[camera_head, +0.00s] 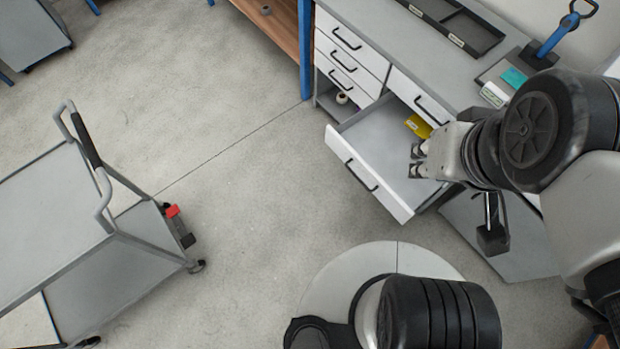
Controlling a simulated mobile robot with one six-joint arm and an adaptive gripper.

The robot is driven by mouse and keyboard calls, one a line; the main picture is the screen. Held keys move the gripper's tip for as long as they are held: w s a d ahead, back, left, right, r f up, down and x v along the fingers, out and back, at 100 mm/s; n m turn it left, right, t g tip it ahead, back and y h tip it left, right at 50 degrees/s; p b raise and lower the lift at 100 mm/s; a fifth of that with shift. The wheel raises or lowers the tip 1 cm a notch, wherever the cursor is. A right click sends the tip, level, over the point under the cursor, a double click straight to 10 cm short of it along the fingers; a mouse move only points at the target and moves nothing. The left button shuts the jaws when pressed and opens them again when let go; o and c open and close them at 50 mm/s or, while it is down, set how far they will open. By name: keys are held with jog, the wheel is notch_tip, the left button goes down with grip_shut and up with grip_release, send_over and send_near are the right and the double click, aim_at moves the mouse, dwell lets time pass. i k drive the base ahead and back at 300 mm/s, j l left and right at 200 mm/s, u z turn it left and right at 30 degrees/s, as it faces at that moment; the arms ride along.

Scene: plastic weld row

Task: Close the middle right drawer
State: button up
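The middle right drawer is pulled far out of the grey workbench cabinet. Its white front (372,172) with a black bar handle (361,175) faces the lower left. Its grey tray (375,130) is exposed, with a yellow item (418,126) towards the back. My gripper (416,160) is above or within the right part of the drawer, inward of its front panel. Its two dark fingertips point left with a gap between them, and nothing shows in them. I cannot tell whether it touches the drawer.
A closed drawer (418,97) sits above the open one. Several closed drawers (345,60) are to its left, over a shelf with a small roll (342,98). A grey cart (100,245) stands at left. The floor between is clear.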

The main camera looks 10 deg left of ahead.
aim_at(374, 145)
jog(key=l+u, duration=0.3)
jog(key=k+l+u, duration=0.1)
jog(key=l+u, duration=0.2)
jog(key=l, duration=0.15)
jog(key=k+l+u, duration=0.15)
jog(key=l+u, duration=0.15)
jog(key=l, duration=0.1)
